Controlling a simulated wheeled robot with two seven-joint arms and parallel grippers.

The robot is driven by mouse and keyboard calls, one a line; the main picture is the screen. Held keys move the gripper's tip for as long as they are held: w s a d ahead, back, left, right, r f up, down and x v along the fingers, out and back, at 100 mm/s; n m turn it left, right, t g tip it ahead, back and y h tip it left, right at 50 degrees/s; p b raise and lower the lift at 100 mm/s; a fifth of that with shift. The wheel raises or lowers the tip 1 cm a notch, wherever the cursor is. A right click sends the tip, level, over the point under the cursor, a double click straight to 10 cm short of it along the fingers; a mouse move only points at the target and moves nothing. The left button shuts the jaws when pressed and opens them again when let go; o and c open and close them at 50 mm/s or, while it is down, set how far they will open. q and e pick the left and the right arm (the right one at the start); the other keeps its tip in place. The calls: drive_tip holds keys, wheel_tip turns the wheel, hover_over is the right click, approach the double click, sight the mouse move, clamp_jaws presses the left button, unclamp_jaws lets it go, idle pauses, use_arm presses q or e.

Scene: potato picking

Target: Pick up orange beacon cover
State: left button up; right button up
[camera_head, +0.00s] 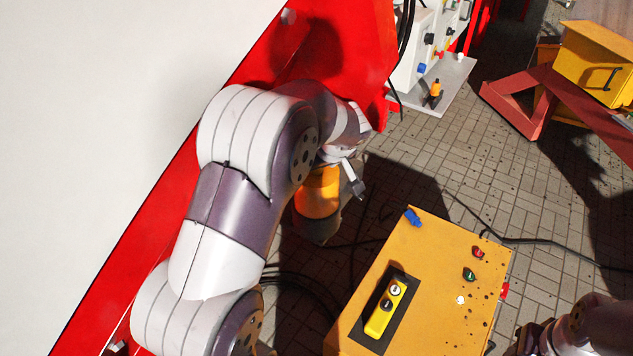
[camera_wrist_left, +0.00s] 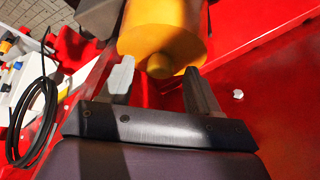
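The orange beacon cover (camera_head: 317,197) is a rounded cylinder on a darker base, beside the red structure and partly hidden by my left arm in the head view. In the left wrist view the orange cover (camera_wrist_left: 160,30) fills the top middle, with a small round knob on its near end. My left gripper (camera_wrist_left: 158,68) is open, its two fingers on either side of that knob, with a gap visible on each side. In the head view my left gripper (camera_head: 353,178) is just right of the cover, mostly hidden by its wrist. Part of my right arm shows at the bottom right corner; its fingers are not clear.
A yellow control box (camera_head: 440,262) with buttons and a yellow pendant (camera_head: 386,310) stands in front. The red panel (camera_head: 335,45) runs along the left. A white cabinet (camera_head: 425,50) with a grey shelf is behind. Black cables lie on the tiled floor.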

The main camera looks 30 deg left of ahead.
use_arm(q)
clamp_jaws()
drive_tip(key=shift+r, duration=0.1)
